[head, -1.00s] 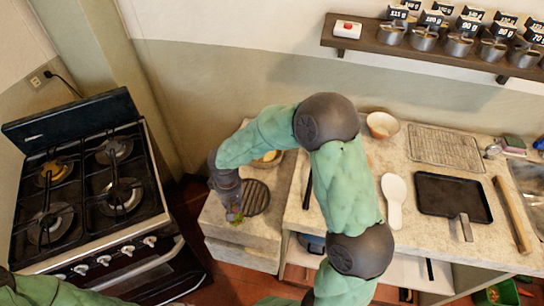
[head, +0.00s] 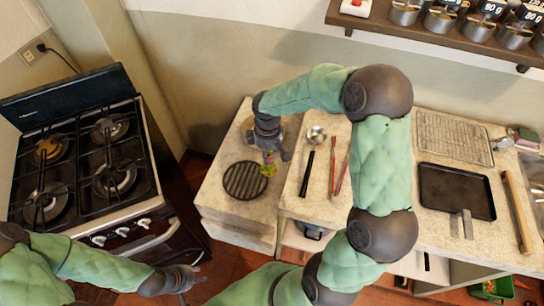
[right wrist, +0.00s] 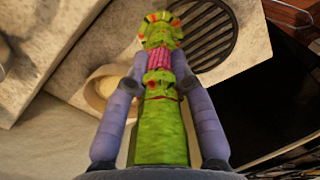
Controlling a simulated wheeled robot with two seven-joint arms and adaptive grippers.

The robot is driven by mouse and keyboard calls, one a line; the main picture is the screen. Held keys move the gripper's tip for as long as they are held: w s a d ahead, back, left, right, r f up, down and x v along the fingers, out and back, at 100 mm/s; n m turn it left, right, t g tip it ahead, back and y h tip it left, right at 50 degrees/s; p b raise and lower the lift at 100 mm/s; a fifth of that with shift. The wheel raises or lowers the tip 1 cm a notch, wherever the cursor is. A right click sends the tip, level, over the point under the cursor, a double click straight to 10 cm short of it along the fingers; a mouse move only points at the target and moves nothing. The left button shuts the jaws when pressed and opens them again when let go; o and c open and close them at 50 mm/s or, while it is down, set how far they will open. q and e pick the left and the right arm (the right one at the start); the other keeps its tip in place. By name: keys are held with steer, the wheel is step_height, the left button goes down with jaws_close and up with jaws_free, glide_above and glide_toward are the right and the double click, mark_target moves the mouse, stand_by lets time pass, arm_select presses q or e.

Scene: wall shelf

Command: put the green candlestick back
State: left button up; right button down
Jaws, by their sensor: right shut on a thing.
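The green candlestick (right wrist: 162,120) has a pink band and a knobbed, red-dotted top. My right gripper (right wrist: 160,85) is shut on it, one finger on each side. In the head view my right gripper (head: 269,152) hangs over the left counter, and a small part of the candlestick (head: 268,168) shows beneath it, beside the right edge of the round black trivet (head: 245,181). Whether it touches the counter I cannot tell. My left gripper (head: 190,277) is low in front of the stove; its fingers are too small to read.
The stove (head: 80,150) stands at the left. The counter has a ladle (head: 309,165), red tongs (head: 342,178), a black tray (head: 456,191), a wire rack (head: 453,139) and a rolling pin (head: 517,210). The wall shelf (head: 440,39) holds several pots. A bowl (right wrist: 106,85) shows in the right wrist view.

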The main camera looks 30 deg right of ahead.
steer(key=w+d+f+b, duration=0.3)
steer(key=w+d+f, duration=0.1)
steer(key=f, duration=0.5)
steer(key=shift+d+f, duration=0.2)
steer(key=shift+d, duration=0.1)
steer(key=shift+f, duration=0.2)
steer(key=c, duration=1.1)
jaws_free()
steer(key=shift+o, duration=0.2)
